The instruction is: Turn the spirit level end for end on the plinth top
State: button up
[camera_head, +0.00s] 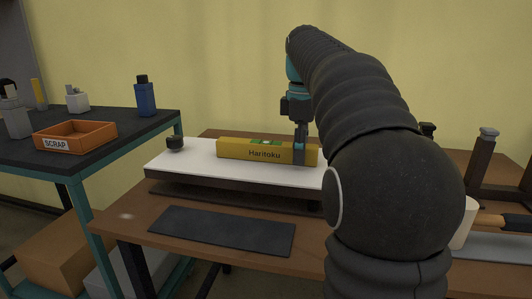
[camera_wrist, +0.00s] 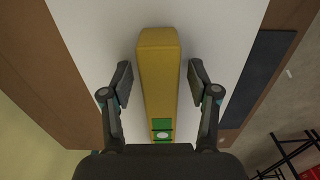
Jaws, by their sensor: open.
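The yellow spirit level (camera_head: 235,150), marked "Haritoku" with a green vial on its upper side, lies on the white plinth top (camera_head: 190,168). In the head view it lies roughly along the plinth's length. In the wrist view the level (camera_wrist: 158,75) runs between the two fingers, its green vial (camera_wrist: 162,130) near my palm. My gripper (camera_head: 300,155) is over the level's right part; the arm hides the plinth's right end. In the wrist view my gripper (camera_wrist: 160,85) is open, one finger on each side of the level, with gaps showing on both sides.
A black knob (camera_head: 175,143) stands at the plinth's left end. A dark mat (camera_head: 222,231) lies on the wooden bench in front. At left, a dark table holds an orange SCRAP tray (camera_head: 50,145) and a blue bottle (camera_head: 145,98). A dark upright stand (camera_head: 483,155) is at right.

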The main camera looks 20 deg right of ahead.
grip_shut()
jog(key=shift+r+p, duration=2.05)
